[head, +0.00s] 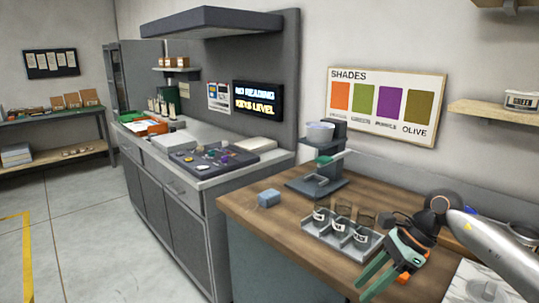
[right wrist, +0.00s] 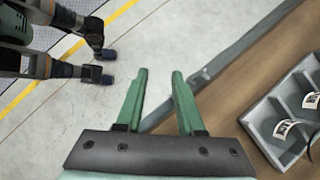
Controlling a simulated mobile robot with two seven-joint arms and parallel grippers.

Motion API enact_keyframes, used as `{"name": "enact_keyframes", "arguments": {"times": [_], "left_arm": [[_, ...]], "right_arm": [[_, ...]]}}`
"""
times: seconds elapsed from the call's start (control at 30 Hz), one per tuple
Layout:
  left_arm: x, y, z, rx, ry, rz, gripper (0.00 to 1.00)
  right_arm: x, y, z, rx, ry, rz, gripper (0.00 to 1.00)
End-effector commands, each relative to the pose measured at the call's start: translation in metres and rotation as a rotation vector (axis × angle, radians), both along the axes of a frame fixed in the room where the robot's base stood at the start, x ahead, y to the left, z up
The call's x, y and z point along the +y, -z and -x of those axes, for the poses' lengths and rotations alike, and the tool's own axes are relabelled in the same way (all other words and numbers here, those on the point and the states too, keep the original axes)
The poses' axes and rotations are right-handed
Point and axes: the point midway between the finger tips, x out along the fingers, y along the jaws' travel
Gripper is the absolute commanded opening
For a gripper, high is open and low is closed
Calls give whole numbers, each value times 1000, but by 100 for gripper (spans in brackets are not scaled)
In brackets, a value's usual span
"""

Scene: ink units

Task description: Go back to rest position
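My right gripper (head: 361,289) is over the front edge of the wooden counter (head: 262,213), at the right of the head view. In the right wrist view its two green fingers (right wrist: 158,76) stand apart with nothing between them. Below them are the counter edge and the floor. The gripper is just in front of the grey tray (head: 318,243) and looks clear of it. My left gripper does not show in the head view, and I cannot make it out in the wrist view.
The tray, also in the right wrist view (right wrist: 262,122), holds several labelled cups. A grey cabinet (head: 170,195) with a dark tray (head: 183,158) stands left. The floor (head: 75,235) is open.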

Motion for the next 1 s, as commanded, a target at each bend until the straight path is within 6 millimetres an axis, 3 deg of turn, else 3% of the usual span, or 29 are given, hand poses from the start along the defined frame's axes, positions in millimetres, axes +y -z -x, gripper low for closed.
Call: {"name": "enact_keyframes", "arguments": {"times": [0.03,0.1,0.2,0.3,0.4,0.57,0.67,0.77,0.9,0.93,1.0], "left_arm": [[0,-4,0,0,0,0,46],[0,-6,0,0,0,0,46],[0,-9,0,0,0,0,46],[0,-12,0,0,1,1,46],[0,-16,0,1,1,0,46],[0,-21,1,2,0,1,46],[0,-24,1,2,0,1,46],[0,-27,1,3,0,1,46],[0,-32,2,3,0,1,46],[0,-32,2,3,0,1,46],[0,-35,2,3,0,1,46]], "right_arm": [[35,11,8,45,16,-115,37],[78,16,16,111,68,-287,37],[129,16,28,239,172,-530,37],[165,9,36,400,310,-767,37],[185,2,39,590,479,-990,37],[187,5,33,937,809,-1307,37],[172,24,29,1171,1050,-1476,37],[150,58,32,1411,1316,-1621,37],[115,124,58,1749,1733,-1776,37],[108,140,68,-1814,-1823,1795,37],[93,176,96,-1679,-1749,1573,37]]}}
